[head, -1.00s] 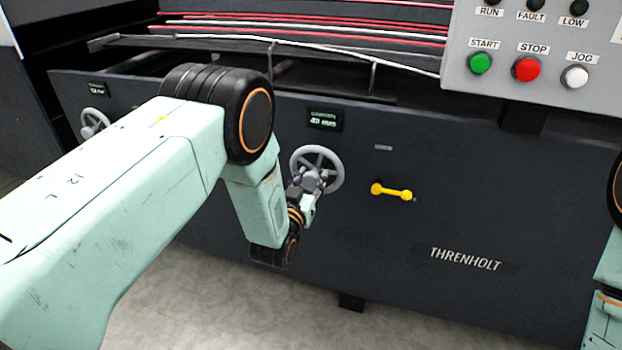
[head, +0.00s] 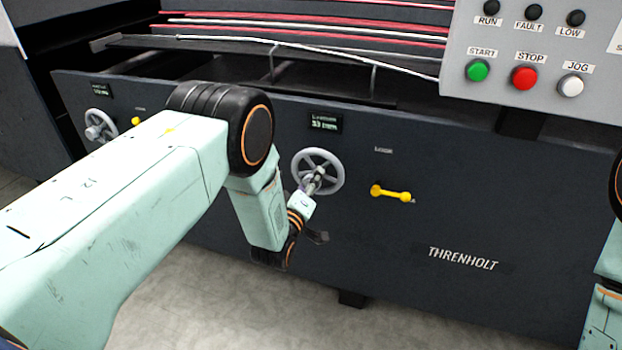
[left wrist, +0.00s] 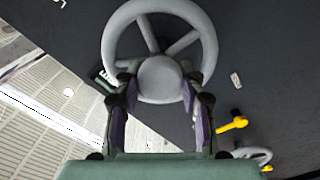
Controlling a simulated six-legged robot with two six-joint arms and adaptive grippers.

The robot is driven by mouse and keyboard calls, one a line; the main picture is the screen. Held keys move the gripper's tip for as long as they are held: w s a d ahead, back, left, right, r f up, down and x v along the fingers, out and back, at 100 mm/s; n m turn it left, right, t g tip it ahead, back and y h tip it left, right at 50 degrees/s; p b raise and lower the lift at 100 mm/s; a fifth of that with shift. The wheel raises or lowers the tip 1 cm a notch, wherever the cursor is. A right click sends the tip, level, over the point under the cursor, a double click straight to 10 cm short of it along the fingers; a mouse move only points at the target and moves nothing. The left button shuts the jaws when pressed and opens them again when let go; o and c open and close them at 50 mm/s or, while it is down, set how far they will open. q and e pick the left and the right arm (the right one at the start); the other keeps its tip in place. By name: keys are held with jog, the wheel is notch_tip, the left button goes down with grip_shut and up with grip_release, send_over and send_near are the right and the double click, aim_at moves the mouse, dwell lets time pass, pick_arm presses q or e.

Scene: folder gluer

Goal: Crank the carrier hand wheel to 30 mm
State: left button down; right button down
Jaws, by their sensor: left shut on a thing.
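The grey hand wheel (head: 335,161) is mounted on the dark machine front, below a small display (head: 324,123) that seems to read 33 mm; its label is blurred. In the left wrist view the wheel's rim (left wrist: 113,40) and spokes fill the top middle. A round grey knob (left wrist: 160,78) stands in front of the wheel. My left gripper (head: 314,184) is shut on this knob, with one finger on each side of it in the left wrist view (left wrist: 160,100). The gripper hides part of the wheel's lower half. My right gripper is out of view.
A yellow lever (head: 391,193) sits right of the wheel. A second hand wheel (head: 99,125) and a yellow knob (head: 136,121) are at the left. A control panel (head: 540,60) with green, red and white buttons overhangs at upper right. Open floor (head: 230,310) lies in front.

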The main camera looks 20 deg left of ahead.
pick_arm(q)
jog(key=n+p, duration=0.1)
jog(key=n, duration=0.4)
jog(key=shift+f, duration=0.15)
jog(key=shift+n, duration=0.3)
dwell(0.3)
jog(key=c, duration=0.8)
grip_release()
jog(key=shift+s, duration=0.1)
jog(key=s, duration=1.2)
jog(key=shift+a, duration=0.25)
